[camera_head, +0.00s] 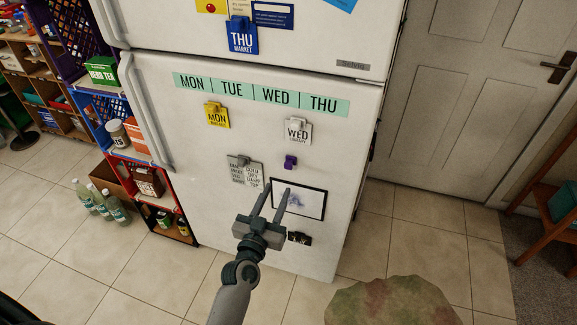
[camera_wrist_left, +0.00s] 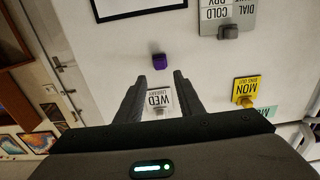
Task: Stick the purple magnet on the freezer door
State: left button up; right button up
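The purple magnet (camera_head: 290,162) is a small block on the white lower fridge door (camera_head: 240,215), below the WED card; it also shows in the left wrist view (camera_wrist_left: 159,61). The upper door (camera_head: 160,25), apparently the freezer, is above the seam and carries a blue THU card. My left gripper (camera_head: 279,186) is open in front of the lower door, its fingertips just below the purple magnet in the head view. In the left wrist view the gripper (camera_wrist_left: 160,82) has the magnet beyond its fingertips, with nothing gripped. My right gripper is not in view.
The lower door also holds a green day strip (camera_head: 262,93), a yellow MON card (camera_head: 216,115), a white WED card (camera_head: 298,131), a grey card (camera_head: 245,170) and a framed picture (camera_head: 298,200). Shelves and bottles stand left. A door handle (camera_head: 134,110) runs along the left edge.

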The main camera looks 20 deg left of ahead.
aim_at(288, 167)
pick_arm(q)
jog(key=w+b, duration=0.1)
jog(key=w, duration=0.6)
jog(key=shift+w+d+r, duration=0.1)
jog(key=shift+w+d, duration=0.05)
jog(key=shift+w, duration=1)
jog(key=shift+c, duration=0.4)
jog(key=c, duration=0.6)
jog(key=shift+c, duration=0.2)
jog(key=shift+s, duration=0.15)
jog(key=shift+s+p, duration=0.35)
jog(key=shift+s, duration=0.9)
jog(key=shift+s+p, duration=0.3)
jog(key=shift+s, duration=0.85)
